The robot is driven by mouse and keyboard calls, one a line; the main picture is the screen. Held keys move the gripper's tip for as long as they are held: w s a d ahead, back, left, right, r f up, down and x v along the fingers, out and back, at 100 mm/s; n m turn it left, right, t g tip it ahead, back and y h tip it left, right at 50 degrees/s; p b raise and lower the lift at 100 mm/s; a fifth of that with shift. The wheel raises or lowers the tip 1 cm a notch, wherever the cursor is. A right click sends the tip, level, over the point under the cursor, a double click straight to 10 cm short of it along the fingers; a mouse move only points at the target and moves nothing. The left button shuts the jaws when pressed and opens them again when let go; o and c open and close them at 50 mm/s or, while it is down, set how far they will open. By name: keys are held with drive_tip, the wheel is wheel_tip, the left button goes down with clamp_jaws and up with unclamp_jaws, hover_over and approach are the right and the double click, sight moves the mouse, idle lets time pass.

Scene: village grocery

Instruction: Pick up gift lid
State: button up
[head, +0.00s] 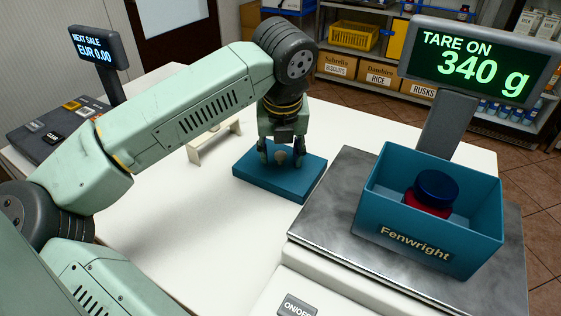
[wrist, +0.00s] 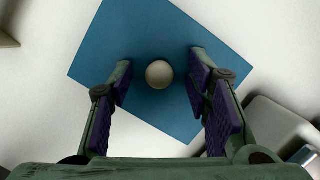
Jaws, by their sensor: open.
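The gift lid (head: 301,184) is a flat teal square with a pale round knob (head: 281,157) on top, lying on the white counter left of the scale. In the wrist view the lid (wrist: 135,45) shows from above, with its knob (wrist: 159,74) between the fingers. My gripper (head: 280,160) points down over the lid and is open, its purple-padded fingers (wrist: 160,85) on either side of the knob and apart from it. Whether the fingertips touch the lid is not clear.
A teal Fenwright box (head: 385,225), open on top, stands on the steel scale (head: 335,215) with a dark-blue-capped red jar (head: 437,188) inside. The scale's display (head: 478,62) reads 340 g. A small cream stand (head: 212,140) is behind the lid to the left.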

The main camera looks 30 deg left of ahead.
clamp_jaws()
idle(0.5)
drive_tip(key=shift+r, duration=0.1)
